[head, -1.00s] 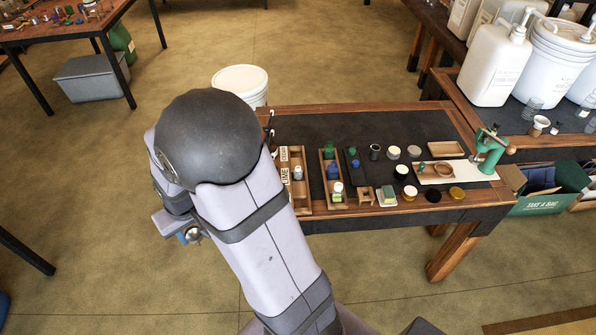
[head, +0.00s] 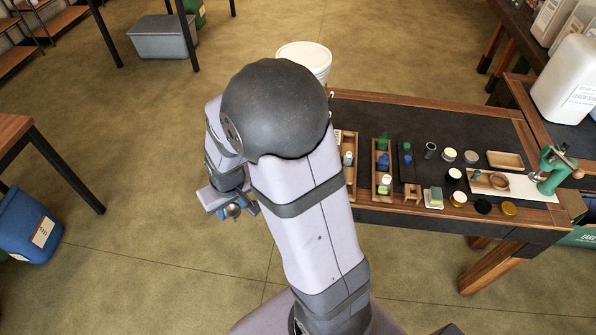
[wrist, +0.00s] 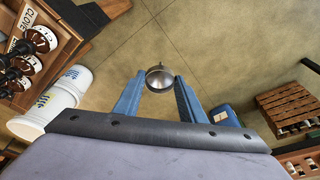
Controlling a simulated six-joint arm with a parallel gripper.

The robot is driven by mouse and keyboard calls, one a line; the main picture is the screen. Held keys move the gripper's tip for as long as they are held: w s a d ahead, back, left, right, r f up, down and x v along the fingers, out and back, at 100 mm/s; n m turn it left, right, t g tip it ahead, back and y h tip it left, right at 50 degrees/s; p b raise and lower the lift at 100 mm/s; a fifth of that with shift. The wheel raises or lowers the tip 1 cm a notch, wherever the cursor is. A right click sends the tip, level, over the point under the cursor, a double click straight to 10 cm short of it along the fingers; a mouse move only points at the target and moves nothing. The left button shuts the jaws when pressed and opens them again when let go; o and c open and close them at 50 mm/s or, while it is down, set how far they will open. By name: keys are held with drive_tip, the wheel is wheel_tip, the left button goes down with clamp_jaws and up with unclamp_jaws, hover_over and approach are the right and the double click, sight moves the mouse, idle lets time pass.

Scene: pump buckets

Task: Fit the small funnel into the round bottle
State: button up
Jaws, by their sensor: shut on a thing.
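My gripper (wrist: 159,92) has its blue fingers shut on a small silver metal funnel (wrist: 159,77), seen from above as a round shiny bowl. In the head view the funnel (head: 232,210) shows small at my gripper, left of the table and over open floor. I cannot tell for sure which one is the round bottle. My gripper is well apart from all of them.
My own arm stands between the gripper and the dark-topped table (head: 450,125). A white bucket (head: 306,58) is behind the arm. A green press (head: 552,170) and several small jars stand at the right. A blue bin (head: 25,228) is on the floor at left. Floor around the gripper is clear.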

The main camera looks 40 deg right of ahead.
drive_tip(key=shift+d, duration=0.2)
drive_tip(key=s+d+f+m+h+p, duration=0.1)
drive_tip(key=s+d+f+m, duration=0.15)
drive_tip(key=d, duration=0.35)
drive_tip(key=s+d+f+m+p, duration=0.1)
drive_tip(key=s+d+m+p, duration=0.15)
drive_tip(key=d, duration=0.45)
drive_tip(key=w+d+m+p, duration=0.1)
drive_tip(key=w+d+m, duration=0.1)
drive_tip(key=d, duration=1.1)
drive_tip(key=w+d+f+m+h, duration=0.1)
drive_tip(key=w+d+m, duration=0.1)
drive_tip(key=d, duration=1.2)
drive_tip(key=shift+d+m+g+p, duration=0.3)
drive_tip(key=shift+m+g+p, duration=0.1)
drive_tip(key=w+d+r, duration=0.1)
drive_tip(key=r, duration=0.1)
drive_tip(key=w+d+r, duration=0.3)
drive_tip(key=r, duration=0.1)
drive_tip(key=shift+w+d, duration=0.35)
drive_tip(key=shift+d, duration=0.05)
drive_tip(key=shift+s+a+r+n, duration=0.1)
drive_tip(key=shift+s+a+n, duration=0.35)
drive_tip(key=shift+a, duration=0.2)
